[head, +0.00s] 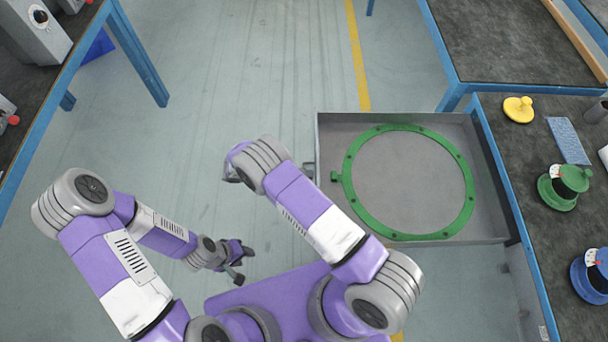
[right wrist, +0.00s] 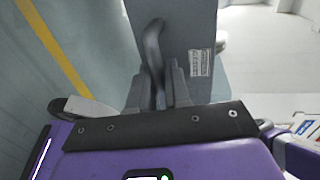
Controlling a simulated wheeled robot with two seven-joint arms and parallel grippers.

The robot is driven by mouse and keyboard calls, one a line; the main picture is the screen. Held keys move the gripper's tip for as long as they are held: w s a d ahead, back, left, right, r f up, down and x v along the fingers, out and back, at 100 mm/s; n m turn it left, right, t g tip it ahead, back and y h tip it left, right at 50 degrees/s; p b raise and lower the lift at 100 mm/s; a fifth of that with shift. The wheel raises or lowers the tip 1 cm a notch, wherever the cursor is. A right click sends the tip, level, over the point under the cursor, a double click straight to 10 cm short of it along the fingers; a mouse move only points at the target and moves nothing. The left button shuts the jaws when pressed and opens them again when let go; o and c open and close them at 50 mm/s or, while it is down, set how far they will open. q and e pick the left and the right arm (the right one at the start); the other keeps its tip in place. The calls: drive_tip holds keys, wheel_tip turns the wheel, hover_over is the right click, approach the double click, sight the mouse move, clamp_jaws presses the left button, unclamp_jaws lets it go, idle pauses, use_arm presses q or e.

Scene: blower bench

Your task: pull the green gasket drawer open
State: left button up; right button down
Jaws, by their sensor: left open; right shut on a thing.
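The grey drawer (head: 318,128) stands far out from the bench on the right, with its inside exposed. A large green ring gasket (head: 348,190) lies flat in it. In the right wrist view the drawer's grey front (right wrist: 190,25) carries a white label and a bent grey handle (right wrist: 153,45). My right gripper (right wrist: 158,88) is shut on that handle; in the head view my arm mostly hides this hand. My left gripper (head: 238,267) is open and empty, low over the floor to the left of the drawer and apart from it.
The right bench (head: 530,200) holds a yellow knobbed part (head: 518,109), a blue pad (head: 568,140), a green part (head: 557,192) and a blue part (head: 590,277). Another bench (head: 45,105) stands at the upper left. The floor (head: 240,80) between is clear, with a yellow line.

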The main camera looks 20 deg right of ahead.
drive_tip(key=shift+a, duration=0.2)
drive_tip(key=c, duration=1.3)
unclamp_jaws()
drive_tip(key=shift+w+a, duration=0.1)
drive_tip(key=shift+c, duration=0.2)
drive_tip(key=v, duration=0.7)
drive_tip(key=shift+a, duration=0.25)
drive_tip(key=shift+r, duration=0.15)
